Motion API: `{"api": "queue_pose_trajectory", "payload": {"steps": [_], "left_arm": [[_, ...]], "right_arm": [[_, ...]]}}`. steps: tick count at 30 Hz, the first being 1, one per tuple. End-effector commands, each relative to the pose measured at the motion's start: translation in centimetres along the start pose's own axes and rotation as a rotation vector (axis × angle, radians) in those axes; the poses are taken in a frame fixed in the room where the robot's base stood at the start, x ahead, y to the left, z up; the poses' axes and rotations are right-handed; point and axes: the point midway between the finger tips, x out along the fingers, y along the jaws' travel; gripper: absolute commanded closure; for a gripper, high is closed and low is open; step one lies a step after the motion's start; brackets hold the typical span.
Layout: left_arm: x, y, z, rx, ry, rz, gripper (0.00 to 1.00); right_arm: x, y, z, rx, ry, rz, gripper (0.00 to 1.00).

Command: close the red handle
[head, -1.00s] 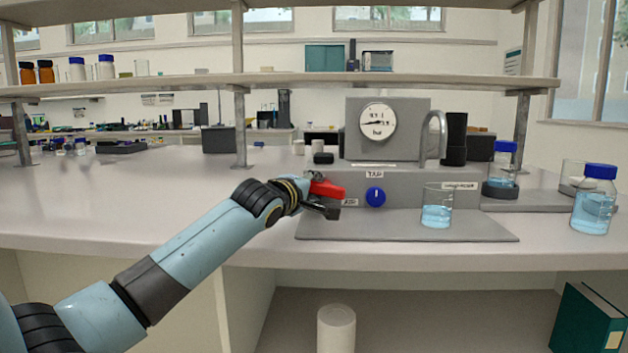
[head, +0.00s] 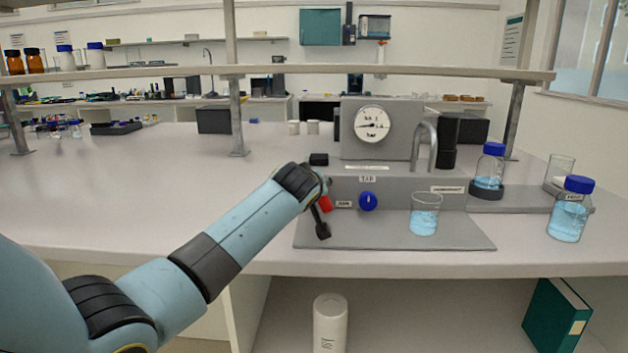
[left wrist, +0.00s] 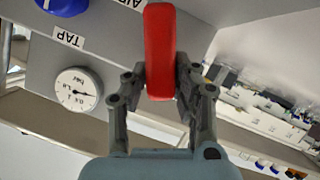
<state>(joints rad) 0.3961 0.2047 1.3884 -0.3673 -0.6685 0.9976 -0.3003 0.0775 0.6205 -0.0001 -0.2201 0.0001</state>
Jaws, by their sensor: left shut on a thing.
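The red handle (head: 325,204) is on the front of the grey rig (head: 400,190), at its left end beside the AIR label. It is mostly hidden behind my left gripper (head: 322,207) in the head view. In the left wrist view the red handle (left wrist: 160,50) runs lengthwise between the two fingers of my left gripper (left wrist: 160,85), which is shut on it. My right gripper is in neither view.
A blue knob (head: 368,201) under the TAP label sits right of the handle. A beaker of blue liquid (head: 425,215) stands on the grey base plate (head: 400,240). A round gauge (head: 372,124) is above. Blue-capped bottles (head: 571,210) stand at the right.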

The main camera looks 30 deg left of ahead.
Motion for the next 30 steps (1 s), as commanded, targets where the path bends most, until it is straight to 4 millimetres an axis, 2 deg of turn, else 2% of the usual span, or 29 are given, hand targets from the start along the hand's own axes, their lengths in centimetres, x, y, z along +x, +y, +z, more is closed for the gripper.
{"api": "queue_pose_trajectory", "payload": {"steps": [13, 30], "left_arm": [[0.06, 0.94, 0.16, 0.282, 0.000, -0.115, 1.00], [0.08, 1.11, 0.28, 0.363, 0.000, -0.149, 1.00]], "right_arm": [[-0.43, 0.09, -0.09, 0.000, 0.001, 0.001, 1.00], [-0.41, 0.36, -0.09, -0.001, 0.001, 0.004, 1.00]]}}
